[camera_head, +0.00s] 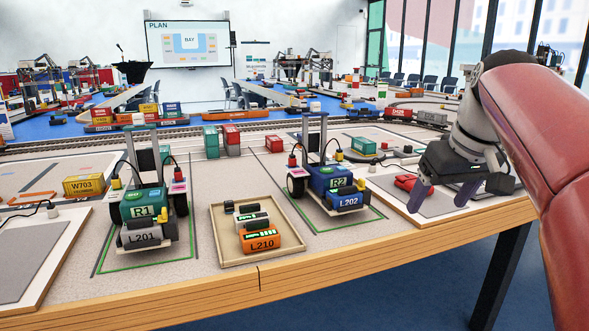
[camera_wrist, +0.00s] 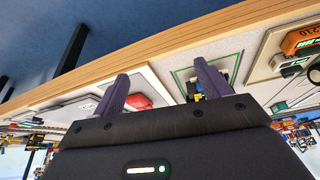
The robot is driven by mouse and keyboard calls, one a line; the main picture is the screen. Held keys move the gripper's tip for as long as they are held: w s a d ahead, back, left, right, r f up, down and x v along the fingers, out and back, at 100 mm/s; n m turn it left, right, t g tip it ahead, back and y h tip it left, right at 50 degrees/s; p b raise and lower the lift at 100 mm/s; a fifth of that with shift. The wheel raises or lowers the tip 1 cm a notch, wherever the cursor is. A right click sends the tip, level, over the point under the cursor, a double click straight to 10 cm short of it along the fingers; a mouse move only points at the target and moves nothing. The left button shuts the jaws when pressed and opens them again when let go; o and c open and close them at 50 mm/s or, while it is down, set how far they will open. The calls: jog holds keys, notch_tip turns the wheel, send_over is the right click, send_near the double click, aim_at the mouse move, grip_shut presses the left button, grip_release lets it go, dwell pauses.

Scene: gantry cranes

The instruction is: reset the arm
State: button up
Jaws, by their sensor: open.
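My gripper (camera_head: 443,194) hangs at the right side of the table, at the end of my red arm. Its two purple-grey fingers are spread apart with nothing between them. In the wrist view the gripper (camera_wrist: 162,72) also shows open and empty, with the table's wooden edge beyond the fingertips. It appears to hover above a grey pad (camera_head: 440,205) on a white board. A small red object (camera_head: 404,182) lies on that board, left of the fingers, and shows in the wrist view (camera_wrist: 137,101). Whether the fingers touch the board cannot be told.
Robot R2 (camera_head: 330,181) with block L202 stands left of my gripper. A tray (camera_head: 228,256) holds orange L210 and other blocks. Robot R1 (camera_head: 146,207) with L201 stands further left. Containers and tracks lie behind. The floor in front of the table is clear.

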jog(key=s+a+f+m, duration=0.1)
jog(key=s+a+f, duration=0.3)
jog(key=s+f, duration=0.4)
jog(key=s+a+f+m+t, duration=0.1)
jog(key=s+a+f, duration=0.3)
jog(key=s+f, duration=0.5)
notch_tip(320, 180, down, 4)
jog(key=shift+s+a+r+h+p, duration=0.1)
jog(key=shift+s+a+h+p, duration=0.1)
jog(key=shift+a+h+p, duration=0.15)
